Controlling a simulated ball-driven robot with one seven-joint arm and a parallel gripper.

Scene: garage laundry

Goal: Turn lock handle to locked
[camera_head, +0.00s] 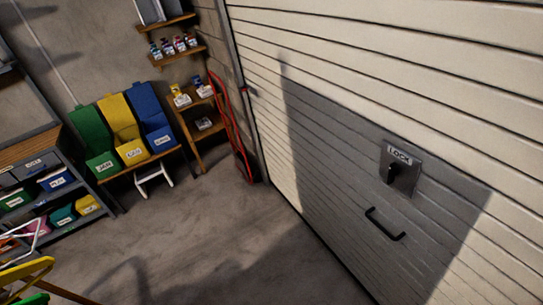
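The lock handle (391,173) is a small dark handle on a grey metal plate (405,180) marked "LOCK", fixed to the large cream slatted garage door (330,65) at the right. The handle appears to hang roughly downward; its exact setting is too small to tell. A black pull handle (384,225) sits lower on the same door, below the lock plate. My gripper does not show in this view, and nothing touches the lock handle.
Green, yellow and blue bins (124,128) stand on a bench at the back left. A grey shelf unit (75,200) with small bins is at the left, with a yellow folding item (25,270) in front. A red hand truck (232,130) leans by the corner. The concrete floor (215,240) is clear.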

